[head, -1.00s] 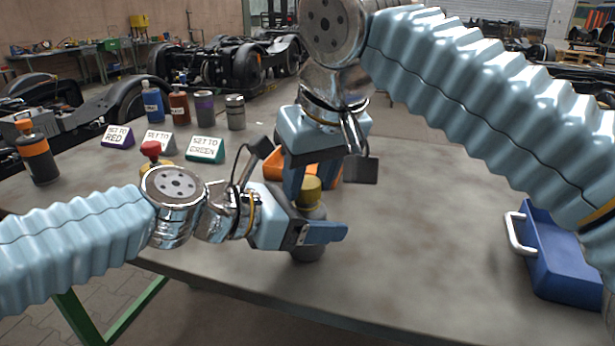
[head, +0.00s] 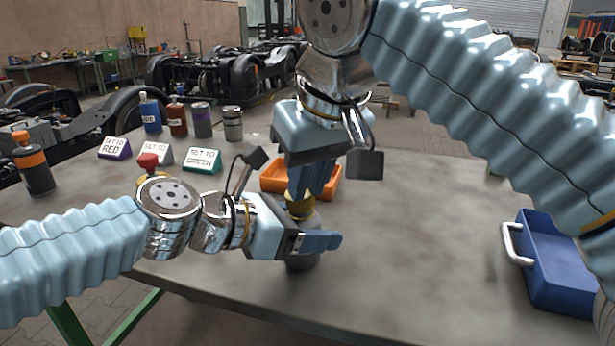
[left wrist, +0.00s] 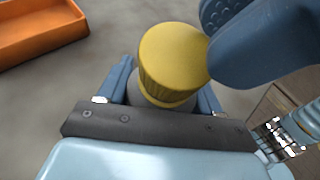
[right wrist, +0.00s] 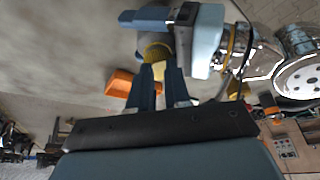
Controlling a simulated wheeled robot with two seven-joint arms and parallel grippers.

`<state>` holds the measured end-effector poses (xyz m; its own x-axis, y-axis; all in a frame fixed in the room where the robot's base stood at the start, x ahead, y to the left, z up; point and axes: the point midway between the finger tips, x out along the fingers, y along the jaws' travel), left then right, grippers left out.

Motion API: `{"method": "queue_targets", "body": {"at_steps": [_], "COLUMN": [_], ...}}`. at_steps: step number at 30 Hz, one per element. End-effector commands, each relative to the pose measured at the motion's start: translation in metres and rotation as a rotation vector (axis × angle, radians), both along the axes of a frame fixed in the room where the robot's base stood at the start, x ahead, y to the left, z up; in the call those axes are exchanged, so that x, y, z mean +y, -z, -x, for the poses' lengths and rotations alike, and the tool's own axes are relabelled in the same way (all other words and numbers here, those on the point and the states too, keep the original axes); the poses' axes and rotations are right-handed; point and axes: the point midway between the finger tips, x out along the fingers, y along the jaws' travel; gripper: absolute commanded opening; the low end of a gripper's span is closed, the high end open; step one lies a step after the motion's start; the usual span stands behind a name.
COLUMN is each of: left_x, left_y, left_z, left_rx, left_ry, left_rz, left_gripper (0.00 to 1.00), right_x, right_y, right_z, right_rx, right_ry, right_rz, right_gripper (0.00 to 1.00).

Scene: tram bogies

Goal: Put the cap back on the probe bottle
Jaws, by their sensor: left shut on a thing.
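The probe bottle (head: 303,262) is a grey bottle standing upright near the table's front edge. My left gripper (head: 312,243) is shut around its body from the left. The yellow ribbed cap (left wrist: 172,60) sits at the top of the bottle in the left wrist view, with a narrower yellow ring below it. I cannot tell whether it is fully seated. My right gripper (head: 310,188) points down from above, its fingertips close to the cap. In the right wrist view its fingers (right wrist: 160,72) look apart, with yellow showing between their tips.
An orange tray (head: 272,178) lies just behind the bottle. A blue bin (head: 555,262) with a pale handle stands at the right. Several bottles and sign blocks, including a green one (head: 202,160), stand at the back left. The table's middle right is clear.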

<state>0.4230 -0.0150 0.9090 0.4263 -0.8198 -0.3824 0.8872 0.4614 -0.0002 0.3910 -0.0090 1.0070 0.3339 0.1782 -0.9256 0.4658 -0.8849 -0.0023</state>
Motion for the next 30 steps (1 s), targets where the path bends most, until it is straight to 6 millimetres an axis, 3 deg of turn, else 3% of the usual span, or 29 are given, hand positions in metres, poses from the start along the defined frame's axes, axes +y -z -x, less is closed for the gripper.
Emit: {"method": "queue_targets", "body": {"at_steps": [19,30], "left_x": [-0.001,-0.001], "left_y": [-0.001,-0.001], "left_z": [0.001,0.001], "left_rx": [-0.002,-0.002], "left_ry": [0.004,0.002], "left_rz": [0.001,0.0], "left_gripper": [0.1,0.1], "right_x": [0.003,-0.004], "right_y": [0.01,-0.024], "right_z": [-0.004,0.009], "right_rx": [0.0,0.0], "right_ry": [0.0,0.0], "right_rz": [0.0,-0.001], "right_gripper": [0.17,0.17]}}
